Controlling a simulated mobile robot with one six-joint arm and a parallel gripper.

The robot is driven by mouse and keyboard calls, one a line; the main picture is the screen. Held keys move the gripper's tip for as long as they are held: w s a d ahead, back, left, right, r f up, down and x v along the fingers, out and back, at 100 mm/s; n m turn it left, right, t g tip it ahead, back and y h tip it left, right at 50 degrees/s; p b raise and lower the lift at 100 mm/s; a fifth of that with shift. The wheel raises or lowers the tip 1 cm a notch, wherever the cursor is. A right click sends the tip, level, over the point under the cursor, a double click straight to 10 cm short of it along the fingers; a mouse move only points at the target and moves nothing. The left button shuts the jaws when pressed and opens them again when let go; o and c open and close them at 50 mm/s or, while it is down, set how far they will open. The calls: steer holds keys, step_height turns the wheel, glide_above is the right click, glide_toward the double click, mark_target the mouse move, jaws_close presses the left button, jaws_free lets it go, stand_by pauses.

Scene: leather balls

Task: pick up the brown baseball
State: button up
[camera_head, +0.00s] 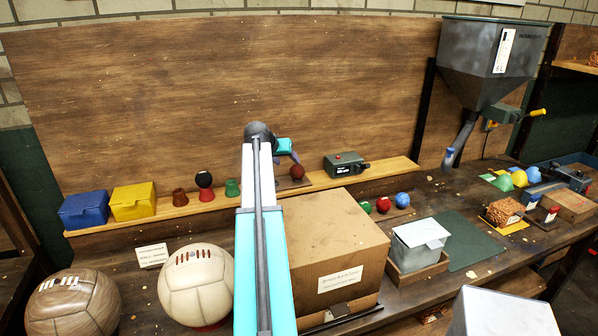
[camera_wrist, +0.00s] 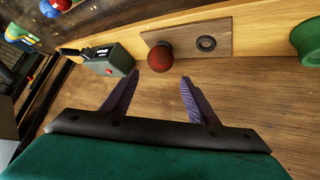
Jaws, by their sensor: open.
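A small reddish-brown ball (camera_head: 297,172), the closest match to the brown baseball, rests on a small wooden board on the narrow back shelf. In the wrist view the ball (camera_wrist: 160,57) sits just beyond the fingertips, roughly centred between them, beside a dark ring on the same board (camera_wrist: 222,28). My gripper (camera_wrist: 155,88) is open, with its two purple fingers apart and nothing between them. In the head view my gripper (camera_head: 294,157) is beside the ball at its upper left, partly hidden by my arm.
A green-grey box with a red button (camera_head: 345,164) stands close to the ball on the shelf (camera_head: 170,212). A green stand (camera_head: 232,188) and a dark ball on a red stand (camera_head: 204,180) are to the left. A large cardboard box (camera_head: 335,240) stands in front.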

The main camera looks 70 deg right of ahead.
mark_target(295, 168)
steer(key=shift+d, duration=0.15)
steer(key=p+x, duration=0.2)
steer(key=x, duration=0.5)
steer(key=shift+d+f+p, duration=0.2)
steer(key=shift+p, duration=0.2)
steer(key=shift+s+d+f, duration=0.1)
steer(key=shift+d+f, duration=0.15)
steer(key=shift+f, duration=0.15)
steer(key=p+x, duration=0.3)
steer(key=shift+d+f, duration=0.3)
steer(key=shift+d+f+p, duration=0.3)
steer(key=shift+d+f, duration=0.05)
steer(key=shift+f, duration=0.2)
steer(key=c, duration=0.7)
